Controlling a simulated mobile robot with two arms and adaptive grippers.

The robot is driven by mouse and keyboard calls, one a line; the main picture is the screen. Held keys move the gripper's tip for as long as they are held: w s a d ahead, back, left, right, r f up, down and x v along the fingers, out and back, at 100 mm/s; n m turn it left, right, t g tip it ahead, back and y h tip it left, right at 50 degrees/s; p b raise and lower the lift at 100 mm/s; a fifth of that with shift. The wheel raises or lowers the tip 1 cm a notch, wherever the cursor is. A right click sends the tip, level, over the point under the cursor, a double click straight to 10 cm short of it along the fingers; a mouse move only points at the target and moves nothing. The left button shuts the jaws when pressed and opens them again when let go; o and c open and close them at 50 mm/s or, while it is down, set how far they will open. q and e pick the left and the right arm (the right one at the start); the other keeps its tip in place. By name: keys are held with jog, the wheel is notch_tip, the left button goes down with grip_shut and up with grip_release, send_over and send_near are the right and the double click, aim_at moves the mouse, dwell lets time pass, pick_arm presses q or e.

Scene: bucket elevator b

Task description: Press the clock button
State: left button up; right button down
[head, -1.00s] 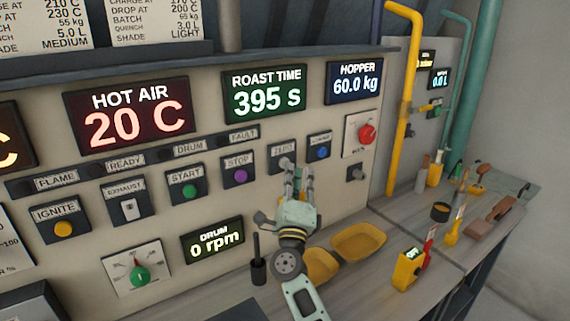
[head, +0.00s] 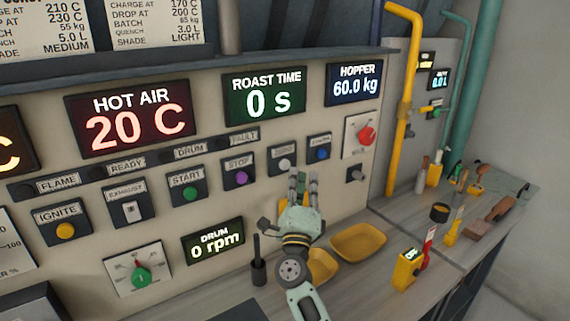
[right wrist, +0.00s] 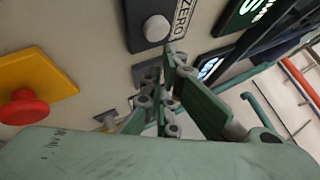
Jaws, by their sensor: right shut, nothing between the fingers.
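The ROAST TIME display (head: 263,98) reads 0 s. Below it, the white button (head: 284,164) under a small label is on the panel; the right wrist view shows this round white button (right wrist: 156,28) beside a label reading ZERO. My right gripper (head: 303,177) is shut and empty, pointing at the panel just below and right of the white button, apart from it. My left gripper is not in view.
A STOP button (head: 241,179) is left of the white button and a blue button (head: 321,154) is right of it. A red knob (head: 367,135) is further right. Yellow trays (head: 358,243) and a black holder (head: 258,270) stand on the counter below.

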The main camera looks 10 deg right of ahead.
jog(key=shift+s, duration=0.1)
jog(key=s+p, duration=0.1)
jog(key=s+d+p, duration=0.1)
jog(key=s, duration=0.1)
jog(key=s+d, duration=0.1)
jog(key=s, duration=0.1)
jog(key=shift+s+p, duration=0.25)
jog(key=shift+p, duration=0.15)
jog(key=shift+f, duration=0.1)
dwell(0.3)
